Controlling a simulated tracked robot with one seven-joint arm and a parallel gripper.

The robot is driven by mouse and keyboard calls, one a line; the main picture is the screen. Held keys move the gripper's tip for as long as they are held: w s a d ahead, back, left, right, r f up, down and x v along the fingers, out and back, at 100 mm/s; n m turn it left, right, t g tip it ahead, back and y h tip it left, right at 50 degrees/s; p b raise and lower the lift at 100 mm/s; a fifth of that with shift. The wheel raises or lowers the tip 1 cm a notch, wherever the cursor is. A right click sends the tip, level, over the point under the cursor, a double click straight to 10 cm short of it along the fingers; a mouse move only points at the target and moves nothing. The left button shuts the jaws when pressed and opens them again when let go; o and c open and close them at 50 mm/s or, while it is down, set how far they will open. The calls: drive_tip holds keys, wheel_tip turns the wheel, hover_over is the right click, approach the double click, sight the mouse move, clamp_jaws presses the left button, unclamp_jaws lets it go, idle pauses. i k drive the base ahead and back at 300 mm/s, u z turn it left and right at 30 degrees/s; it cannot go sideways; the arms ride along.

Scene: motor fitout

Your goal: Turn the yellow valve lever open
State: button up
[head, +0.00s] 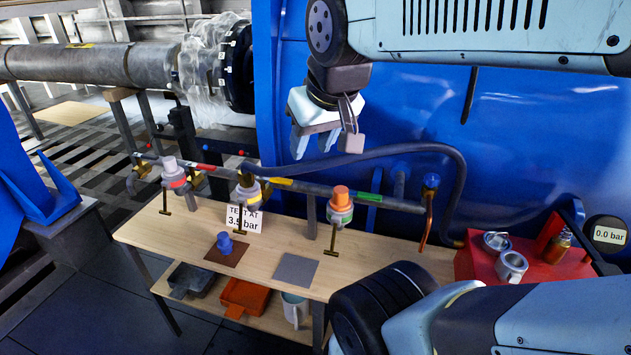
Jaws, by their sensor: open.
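Several valves sit along a pipe above the wooden bench. The middle valve (248,188) has a pale body with a yellowish band, beside a yellow pipe band (280,184). Its dark brass lever (240,218) hangs down in front of a white sign reading "TEST AT 3.5 bar" (244,212). My gripper (325,145) is open and empty, pointing down, above and to the right of the middle valve. It is apart from the valves and their levers.
The left valve (173,174) has a red band; the right valve (341,205) has an orange cap near a green pipe band (369,198). Both have hanging levers. A dark hose (380,152) arches behind. A blue knob-like piece (225,243) stands on the bench (180,222). A gauge (608,235) reads 0.0 bar.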

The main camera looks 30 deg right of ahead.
sight(287, 181)
drive_tip(key=z, duration=0.65)
drive_tip(key=k, duration=1.25)
drive_tip(key=u, duration=0.4)
drive_tip(key=i, duration=1)
drive_tip(key=z, duration=0.05)
